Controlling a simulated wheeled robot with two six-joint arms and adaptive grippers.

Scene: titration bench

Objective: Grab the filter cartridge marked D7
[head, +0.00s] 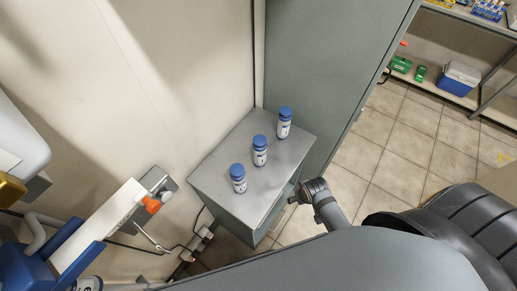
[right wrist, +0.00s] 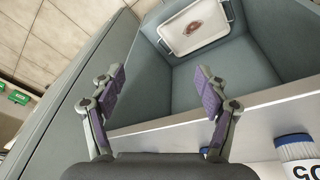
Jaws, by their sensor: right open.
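Three white bottles with blue caps stand upright in a slanting row on a small grey cabinet (head: 215,185) in the head view: a near one (head: 239,180), a middle one (head: 259,152) and a far one (head: 284,123). Their labels are too small to read, so I cannot tell whether any is marked D7. One bottle (right wrist: 298,155) is cut off at the lower right of the right wrist view, with large dark letters partly showing. My right gripper (right wrist: 160,90) is open and empty over an open drawer-like compartment. My left gripper is not in view.
The grey compartment (right wrist: 190,90) holds a white tray (right wrist: 195,38) with a small reddish-brown mark or object on it. A tall grey cabinet (head: 330,60) stands behind. A wall device with an orange knob (head: 152,205) is left. A blue cooler (head: 457,80) sits far right.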

